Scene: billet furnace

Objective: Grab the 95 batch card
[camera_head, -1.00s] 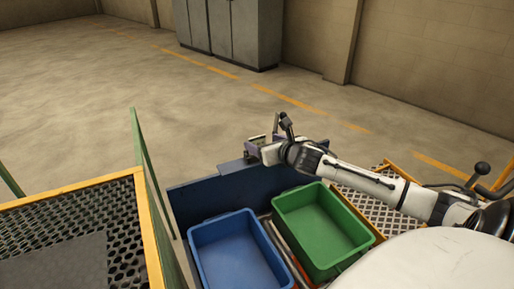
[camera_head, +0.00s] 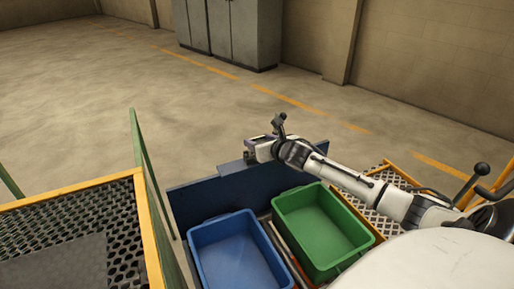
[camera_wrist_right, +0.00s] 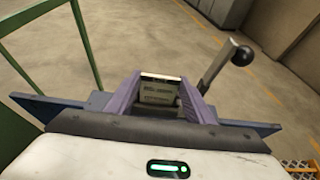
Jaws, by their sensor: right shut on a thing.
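My right gripper (camera_head: 250,146) is over the far edge of the dark blue panel behind the bins. In the right wrist view its two purple fingers (camera_wrist_right: 161,86) are shut on a small pale card (camera_wrist_right: 158,91) with dark printing. The card stands upright between the fingers, and its lower part is hidden by the gripper. The printing is too small to read, so I cannot tell whether it is the 95 card. In the head view the card cannot be made out. My left gripper is not in view.
A blue bin (camera_head: 238,258) and a green bin (camera_head: 322,228) stand in front of the dark blue panel (camera_head: 200,199), both empty. A mesh platform (camera_head: 119,196) with yellow edge and green rails is at left. The floor beyond is clear up to grey cabinets (camera_head: 233,30).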

